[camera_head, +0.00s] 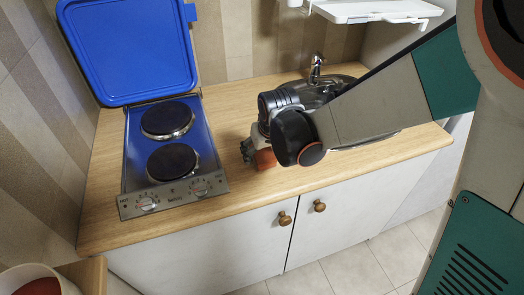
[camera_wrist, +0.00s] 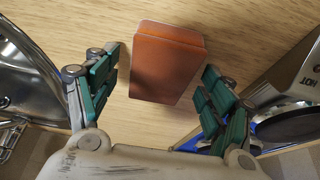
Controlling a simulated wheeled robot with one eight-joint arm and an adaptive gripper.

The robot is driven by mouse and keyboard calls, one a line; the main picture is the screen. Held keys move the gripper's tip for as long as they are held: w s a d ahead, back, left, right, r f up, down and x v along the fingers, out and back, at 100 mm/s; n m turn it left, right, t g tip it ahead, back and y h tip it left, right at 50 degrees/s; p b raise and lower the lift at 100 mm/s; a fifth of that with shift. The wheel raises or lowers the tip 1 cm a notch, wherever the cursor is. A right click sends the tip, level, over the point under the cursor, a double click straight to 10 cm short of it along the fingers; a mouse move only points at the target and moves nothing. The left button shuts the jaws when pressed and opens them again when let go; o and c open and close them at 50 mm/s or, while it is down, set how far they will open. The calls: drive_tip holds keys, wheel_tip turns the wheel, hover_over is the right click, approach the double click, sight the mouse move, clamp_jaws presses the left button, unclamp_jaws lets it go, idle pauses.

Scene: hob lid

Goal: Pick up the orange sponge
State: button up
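The orange sponge (camera_wrist: 167,62) is a block on the wooden counter, seen in the wrist view at the upper middle. In the head view only part of the sponge (camera_head: 265,159) shows, below and partly behind my gripper (camera_head: 257,148). In the wrist view my gripper (camera_wrist: 155,92) is open, with one green-padded finger to the left of the sponge and one to the right. There is a gap on each side, and neither finger visibly touches it. How far the fingertips are above the counter is hard to tell.
A blue hob (camera_head: 188,140) with two dark plates stands left of my gripper, its blue lid (camera_head: 128,50) raised against the wall. A metal sink (camera_head: 318,92) lies behind and right of my wrist. The wooden counter (camera_head: 235,100) is bare between hob and sink.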

drive_tip(key=c, duration=0.9)
drive_tip(key=shift+c, duration=0.5)
drive_tip(key=shift+r, duration=0.15)
